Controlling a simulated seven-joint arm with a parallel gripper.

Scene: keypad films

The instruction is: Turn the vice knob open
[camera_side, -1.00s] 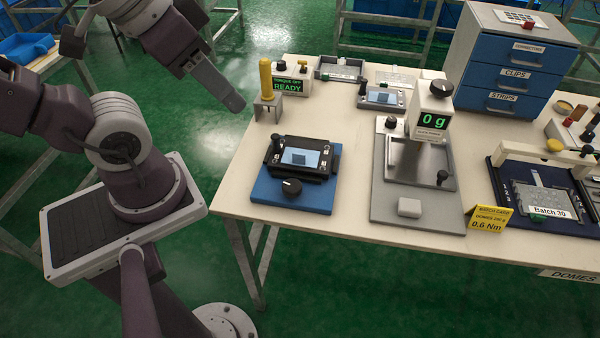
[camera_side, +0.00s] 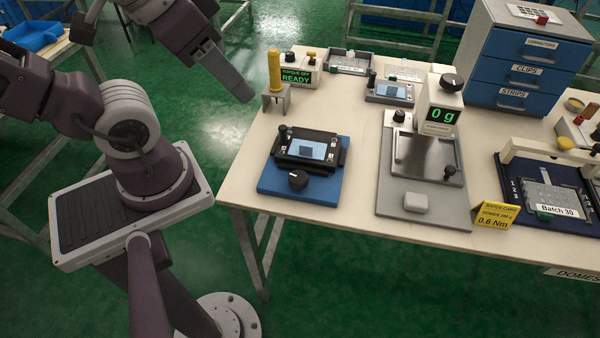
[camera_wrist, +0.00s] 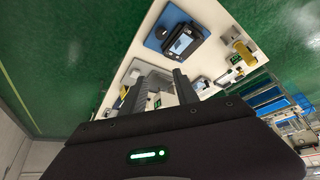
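The vice (camera_side: 304,150) stands on a blue base near the table's left front corner. A device with a lit screen (camera_side: 307,149) lies between its dark jaws. The vice knob (camera_side: 298,180), round and black with a pale pointer line, is at the front of the base. My gripper (camera_side: 246,96) is in the air left of the table, up and left of the vice, apart from everything. In the wrist view my gripper (camera_wrist: 159,73) shows two separated fingers with nothing held between them. The vice (camera_wrist: 182,40) and its knob (camera_wrist: 162,33) show beyond the fingertips.
A yellow-handled tool (camera_side: 274,72) stands upright in a grey holder behind the vice. Behind it is a "READY" torque box (camera_side: 298,76). A press with a "0 g" display (camera_side: 442,117) stands to the right. The strip between vice and press is clear.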

